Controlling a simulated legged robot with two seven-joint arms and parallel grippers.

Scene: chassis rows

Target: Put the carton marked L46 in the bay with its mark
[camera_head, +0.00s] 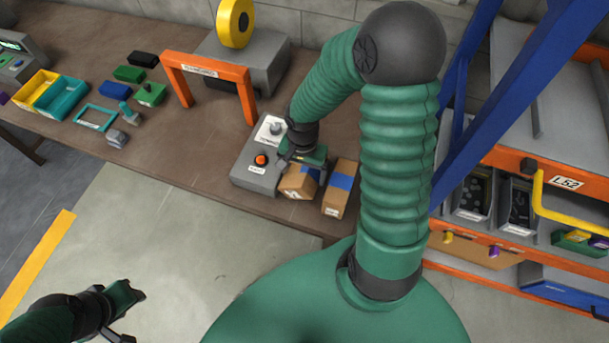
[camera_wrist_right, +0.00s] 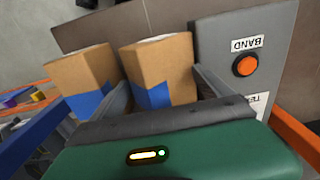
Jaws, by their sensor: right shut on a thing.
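Two brown cartons with blue bands stand side by side at the table's front edge. My right gripper (camera_head: 303,165) is above the left carton (camera_head: 298,184). In the right wrist view this carton (camera_wrist_right: 158,65) is between the fingers, and the gripper is shut on it. The other carton (camera_head: 341,188) stands just to its right; in the wrist view it is at the left (camera_wrist_right: 82,72). The marks on both are too small to read, so I cannot tell which is L46. My left gripper (camera_head: 127,300) is low at the left, away from the table; its jaws are unclear.
A grey box with an orange button (camera_head: 261,160) stands left of the cartons. An orange arch (camera_head: 207,67) is behind it. An orange rack beam (camera_head: 540,175) at right bears the label L52. A blue post (camera_head: 510,95) and yellow rail (camera_head: 560,215) are there.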

